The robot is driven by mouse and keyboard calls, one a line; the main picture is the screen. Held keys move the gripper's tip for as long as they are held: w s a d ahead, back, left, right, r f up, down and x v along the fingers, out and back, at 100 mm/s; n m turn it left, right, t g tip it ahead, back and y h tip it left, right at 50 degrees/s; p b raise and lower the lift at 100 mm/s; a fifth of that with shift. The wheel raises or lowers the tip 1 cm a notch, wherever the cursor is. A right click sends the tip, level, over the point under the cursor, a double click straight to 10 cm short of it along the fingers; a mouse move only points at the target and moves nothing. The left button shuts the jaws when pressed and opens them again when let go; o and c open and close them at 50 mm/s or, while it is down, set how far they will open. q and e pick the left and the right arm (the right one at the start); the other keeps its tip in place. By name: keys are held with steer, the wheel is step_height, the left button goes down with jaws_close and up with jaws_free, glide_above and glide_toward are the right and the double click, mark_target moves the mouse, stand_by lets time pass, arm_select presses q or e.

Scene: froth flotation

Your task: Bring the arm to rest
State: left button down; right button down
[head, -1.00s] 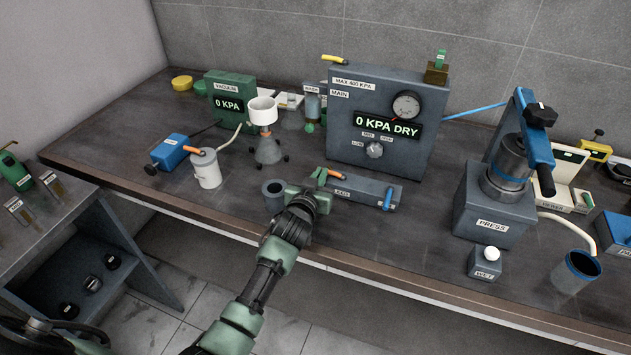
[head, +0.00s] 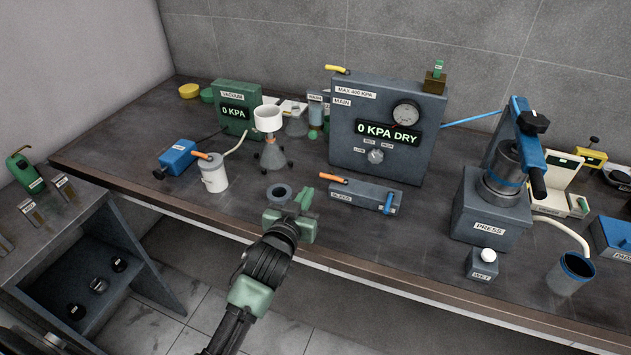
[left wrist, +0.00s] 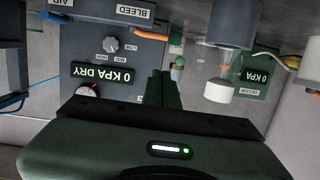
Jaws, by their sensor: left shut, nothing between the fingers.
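My left gripper (head: 304,199) is green and shut, with nothing in it. It is held over the front edge of the bench, in front of the grey bleed block (head: 362,196) with its orange and blue levers, and apart from it. A dark grey cup (head: 279,192) is just behind it, partly hidden by the gripper. In the left wrist view the gripper's closed fingers (left wrist: 162,88) point toward the upside-down grey main panel (left wrist: 75,55), which reads 0 KPA DRY. My right gripper is not in view.
The grey press (head: 490,210) with a blue frame stands at the right, near a blue-rimmed cup (head: 575,272). At the left are a white jug (head: 214,175), a white funnel (head: 268,120) and the green vacuum box (head: 235,105). A lower side shelf (head: 75,240) is at far left.

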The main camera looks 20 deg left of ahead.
arm_select(q)
steer(key=s+f+m+g, duration=0.1)
steer(key=s+f+g, duration=0.3)
steer(key=s, duration=0.7)
steer(key=s+f+m+g, duration=0.1)
steer(key=s+f+g, duration=0.3)
steer(key=s, duration=0.7)
steer(key=s+f+g, duration=0.4)
steer(key=s, duration=0.7)
step_height(320, 180, down, 29)
steer(key=s+g+b, duration=0.2)
steer(key=s+a+f+b, duration=0.1)
steer(key=s+a+f, duration=0.1)
steer(key=s+f, duration=1.4)
steer(key=shift+m+g+h, duration=0.3)
steer(key=shift+m+g, duration=0.1)
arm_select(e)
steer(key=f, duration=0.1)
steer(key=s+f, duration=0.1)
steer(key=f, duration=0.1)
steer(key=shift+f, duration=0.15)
